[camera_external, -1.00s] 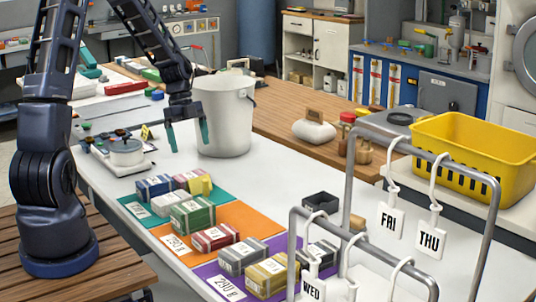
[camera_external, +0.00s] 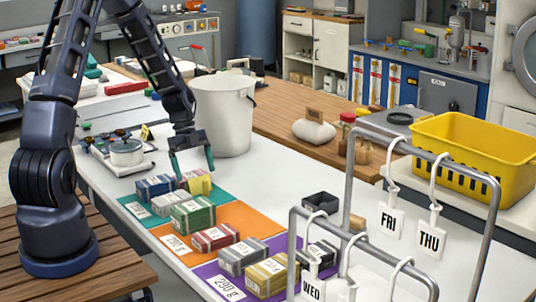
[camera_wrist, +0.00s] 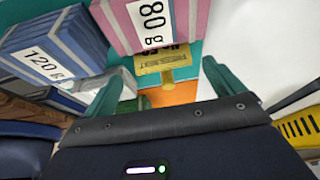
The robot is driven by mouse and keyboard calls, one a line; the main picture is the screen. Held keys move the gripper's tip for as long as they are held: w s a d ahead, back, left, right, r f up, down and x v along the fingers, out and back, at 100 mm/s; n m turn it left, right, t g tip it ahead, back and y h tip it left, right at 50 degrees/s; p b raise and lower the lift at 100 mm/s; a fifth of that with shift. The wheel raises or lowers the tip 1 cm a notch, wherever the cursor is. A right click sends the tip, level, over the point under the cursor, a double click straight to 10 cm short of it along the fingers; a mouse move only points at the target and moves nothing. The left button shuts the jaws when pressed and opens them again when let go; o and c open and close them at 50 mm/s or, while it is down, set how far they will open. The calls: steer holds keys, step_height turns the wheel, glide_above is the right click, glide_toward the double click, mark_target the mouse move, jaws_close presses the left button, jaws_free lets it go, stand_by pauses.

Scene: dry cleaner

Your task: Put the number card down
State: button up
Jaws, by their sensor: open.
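My gripper (camera_external: 192,170) is open, its teal fingers pointing down over the teal mat, close to the pink bundle and a yellow piece (camera_external: 200,186). In the wrist view my gripper (camera_wrist: 163,76) has its fingers spread, with a small yellow card-like piece (camera_wrist: 167,60) ahead, between their tips. It bears dark print too small to read and has a narrow yellow stem below. I cannot tell if this is the number card. It seems to stand free, with no finger closed on it. White cards lie on the mats, such as one marked 290 g (camera_external: 229,288).
A blue bundle marked 120 g (camera_wrist: 45,60) and a pink one marked 80 g (camera_wrist: 150,20) stand close by. Bundles also stand on the orange mat (camera_external: 255,228) and purple mat. A white bucket (camera_external: 222,118) is behind my gripper; a grey rail (camera_external: 348,215) is at right.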

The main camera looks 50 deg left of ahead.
mark_target(198, 177)
steer(key=x, duration=0.4)
steer(key=shift+w+a+f, duration=0.1)
steer(key=shift+w+f, duration=0.1)
steer(key=shift+f, duration=0.05)
steer(key=c, duration=1.1)
